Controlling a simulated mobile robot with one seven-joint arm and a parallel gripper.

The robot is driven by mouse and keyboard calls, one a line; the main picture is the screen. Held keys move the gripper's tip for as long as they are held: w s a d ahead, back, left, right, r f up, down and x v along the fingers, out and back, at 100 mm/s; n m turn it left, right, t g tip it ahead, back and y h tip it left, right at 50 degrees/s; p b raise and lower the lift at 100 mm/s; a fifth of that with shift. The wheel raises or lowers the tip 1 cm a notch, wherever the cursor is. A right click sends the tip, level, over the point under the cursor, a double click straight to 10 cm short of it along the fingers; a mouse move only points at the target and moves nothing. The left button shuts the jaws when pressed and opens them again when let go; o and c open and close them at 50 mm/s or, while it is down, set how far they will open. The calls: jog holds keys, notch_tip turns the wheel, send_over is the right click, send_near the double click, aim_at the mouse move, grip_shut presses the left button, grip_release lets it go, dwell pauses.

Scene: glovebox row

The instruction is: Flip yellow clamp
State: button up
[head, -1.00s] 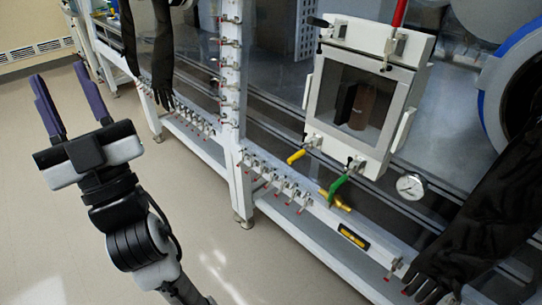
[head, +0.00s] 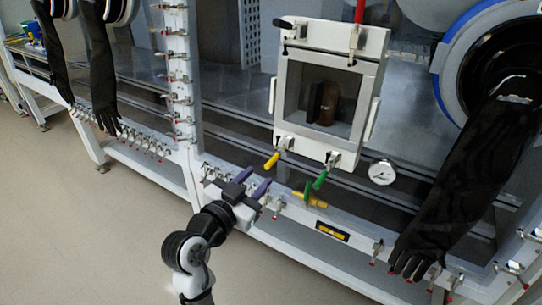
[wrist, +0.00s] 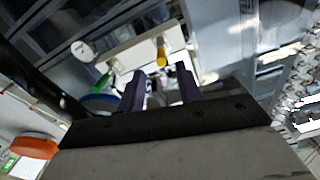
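The yellow clamp (head: 272,160) is a small handle at the lower left corner of the white-framed window door (head: 279,108). It slants down to the left. In the wrist view the yellow clamp (wrist: 162,57) shows beyond my fingertips, roughly between them. My gripper (head: 251,178) has two purple fingers spread apart with nothing between them. It is below and left of the yellow clamp in the head view. In the wrist view my gripper (wrist: 160,76) also looks open. I see no contact with the clamp.
A green clamp (head: 320,181) hangs at the door's lower right corner. A round gauge (head: 382,172) is to its right. A yellow valve (head: 313,201) sits on the rail below. Black gloves (head: 455,190) hang at right and at far left. Floor is clear at lower left.

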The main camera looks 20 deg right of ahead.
aim_at(277, 157)
jog(key=p+x, duration=0.2)
jog(key=x, duration=0.6)
jog(key=shift+w+d, duration=0.25)
jog(key=shift+w, duration=0.05)
grip_shut()
